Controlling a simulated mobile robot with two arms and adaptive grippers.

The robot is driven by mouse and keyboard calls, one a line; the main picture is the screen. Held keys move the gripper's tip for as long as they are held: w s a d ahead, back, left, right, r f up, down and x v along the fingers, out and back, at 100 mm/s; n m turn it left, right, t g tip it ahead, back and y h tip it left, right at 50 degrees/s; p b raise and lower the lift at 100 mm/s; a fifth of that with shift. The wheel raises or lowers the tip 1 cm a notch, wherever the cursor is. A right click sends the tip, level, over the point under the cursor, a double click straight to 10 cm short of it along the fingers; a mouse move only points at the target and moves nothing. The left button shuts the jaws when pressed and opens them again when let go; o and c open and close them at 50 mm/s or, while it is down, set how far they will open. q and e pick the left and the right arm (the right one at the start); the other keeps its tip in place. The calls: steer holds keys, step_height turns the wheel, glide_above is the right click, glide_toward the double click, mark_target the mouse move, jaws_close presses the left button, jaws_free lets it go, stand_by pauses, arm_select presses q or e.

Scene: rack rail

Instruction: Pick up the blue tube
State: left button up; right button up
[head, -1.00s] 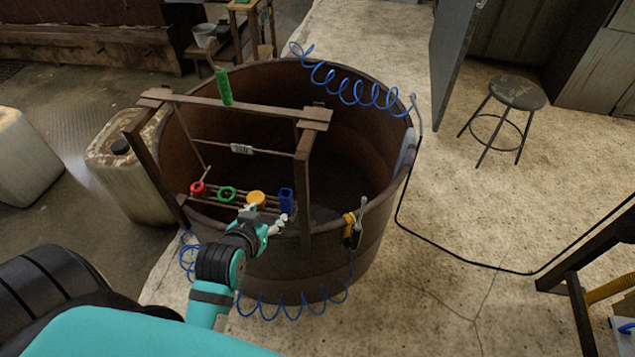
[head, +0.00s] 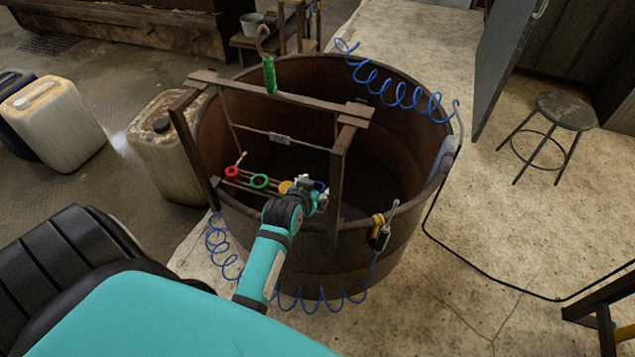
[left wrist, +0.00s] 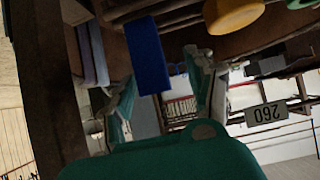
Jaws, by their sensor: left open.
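The blue tube (head: 321,186) is at the right end of the rack's low rails in the head view, mostly hidden by my left gripper (head: 314,188). In the left wrist view the blue tube (left wrist: 148,56) hangs into the space between the two fingers of my left gripper (left wrist: 160,76). The fingers are open, one on each side of the tube. I cannot tell whether either finger touches it. My right gripper is not in view.
A red ring (head: 232,172), a green ring (head: 259,181) and a yellow piece (head: 285,187) sit left of the tube. The wooden frame's right post (head: 337,185) stands close by. The rusty tub (head: 400,170) surrounds the rack.

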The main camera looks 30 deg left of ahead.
mark_target(319, 187)
arm_select(q)
steer(key=x, duration=0.4)
steer(key=shift+w+d+f, duration=0.1)
steer(key=shift+d, duration=0.1)
jaws_close()
stand_by(0.4)
